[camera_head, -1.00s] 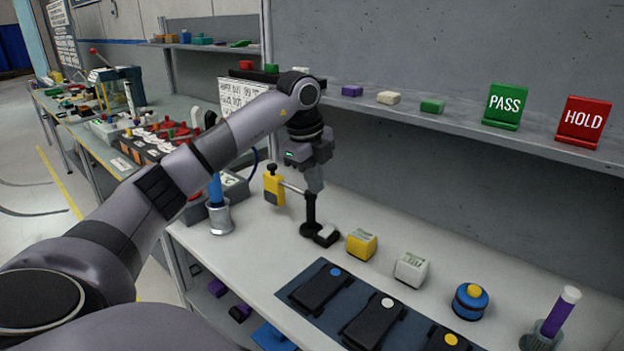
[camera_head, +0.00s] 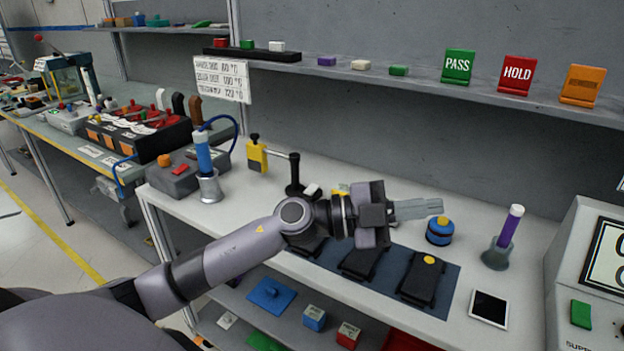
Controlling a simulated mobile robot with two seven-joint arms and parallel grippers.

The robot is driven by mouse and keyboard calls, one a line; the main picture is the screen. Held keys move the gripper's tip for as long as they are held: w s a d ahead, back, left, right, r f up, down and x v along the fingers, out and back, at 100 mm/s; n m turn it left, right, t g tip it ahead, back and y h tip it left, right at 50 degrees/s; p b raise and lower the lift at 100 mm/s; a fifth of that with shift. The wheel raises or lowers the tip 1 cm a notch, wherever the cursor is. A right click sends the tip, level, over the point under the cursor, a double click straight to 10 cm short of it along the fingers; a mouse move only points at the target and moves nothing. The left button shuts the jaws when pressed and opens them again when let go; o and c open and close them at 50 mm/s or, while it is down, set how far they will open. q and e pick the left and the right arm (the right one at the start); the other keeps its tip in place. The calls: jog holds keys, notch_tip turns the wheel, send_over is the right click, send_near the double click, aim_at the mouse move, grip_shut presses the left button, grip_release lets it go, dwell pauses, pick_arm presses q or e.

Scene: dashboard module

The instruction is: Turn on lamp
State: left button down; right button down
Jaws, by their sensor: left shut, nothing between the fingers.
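My left gripper (camera_head: 438,207) is shut and empty. Its fingers point right above the white bench, and their tips appear just above and left of a blue round piece with a yellow top (camera_head: 440,231); I cannot tell if they touch. No object is clearly recognisable as a lamp. My right gripper is not in view.
The bench holds a blue-handled tool in a metal holder (camera_head: 204,165), a purple tube in a stand (camera_head: 507,236), a dark mat (camera_head: 455,277) and a white tablet (camera_head: 488,309). A white panel box (camera_head: 560,275) stands right. A shelf (camera_head: 420,85) with signs runs behind.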

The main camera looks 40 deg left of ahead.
pick_arm(q)
jog(key=s+a+f+n+t+y, duration=0.5)
jog(key=a+f+n+y, duration=0.7)
jog(key=n+y, duration=0.6)
jog(key=s+d+f+n+g+h, duration=0.1)
jog(key=s+d+f+g, duration=0.1)
jog(key=s+f+g, duration=0.45)
jog(key=s+d+f+n+g+h, duration=0.1)
jog(key=s+d+f+g, duration=0.15)
jog(key=s+f, duration=0.75)
notch_tip(320, 180, down, 7)
jog(key=d+t+h, duration=0.1)
jog(key=t+h, duration=0.1)
jog(key=t, duration=0.1)
jog(key=shift+d+m, duration=0.3)
jog(key=shift+d, duration=0.1)
jog(key=shift+a+f, duration=0.1)
